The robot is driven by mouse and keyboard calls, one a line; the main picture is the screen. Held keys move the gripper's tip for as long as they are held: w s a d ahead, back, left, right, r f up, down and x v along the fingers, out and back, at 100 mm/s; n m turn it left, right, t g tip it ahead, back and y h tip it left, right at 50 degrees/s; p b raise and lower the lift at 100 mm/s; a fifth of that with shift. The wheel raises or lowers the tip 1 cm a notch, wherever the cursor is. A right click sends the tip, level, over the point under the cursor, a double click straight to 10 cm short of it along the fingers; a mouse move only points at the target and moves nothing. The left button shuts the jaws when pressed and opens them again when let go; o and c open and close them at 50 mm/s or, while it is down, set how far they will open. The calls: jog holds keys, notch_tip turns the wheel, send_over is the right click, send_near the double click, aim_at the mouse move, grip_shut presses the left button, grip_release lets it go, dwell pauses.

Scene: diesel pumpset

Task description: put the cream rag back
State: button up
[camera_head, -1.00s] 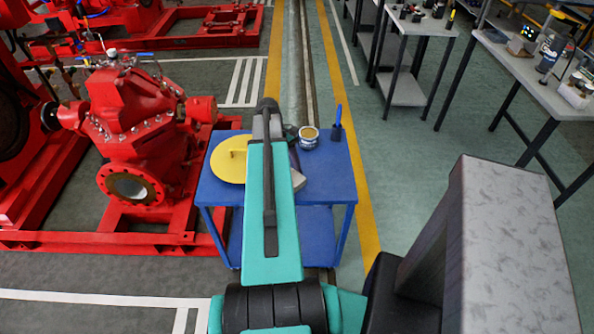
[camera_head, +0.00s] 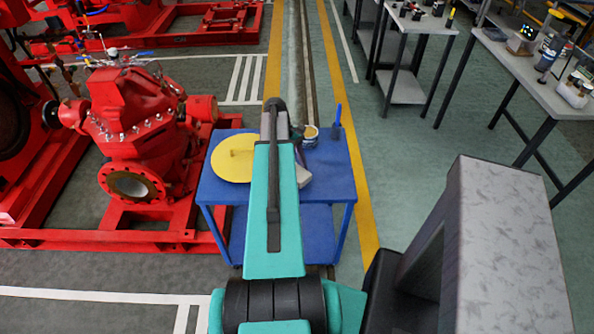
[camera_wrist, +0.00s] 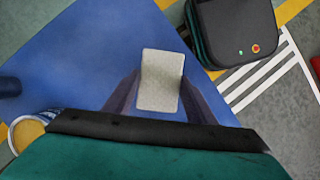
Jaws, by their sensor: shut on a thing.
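The cream rag (camera_wrist: 160,68) shows in the wrist view as a pale, folded, roughly rectangular piece. My gripper (camera_wrist: 160,84) is shut on it, with one dark finger on each side. The blue table top lies below it; I cannot tell the exact gap between them. In the head view, my arm hides most of the gripper, and a pale grey-white patch (camera_head: 303,178) that looks like the rag shows just right of the arm over the blue table (camera_head: 335,182).
An open tin (camera_head: 310,134) and a blue-handled item in a dark holder (camera_head: 336,126) stand at the back right. The table's front right is clear. A red pump (camera_head: 135,130) stands to the left.

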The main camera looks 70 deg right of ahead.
jog(key=shift+f+p, duration=0.3)
jog(key=shift+f, duration=0.8)
jog(key=o, duration=0.9)
jog(key=shift+o, duration=0.2)
jog(key=shift+r, duration=0.1)
jog(key=b+v, duration=0.3)
jog(key=v, duration=0.9)
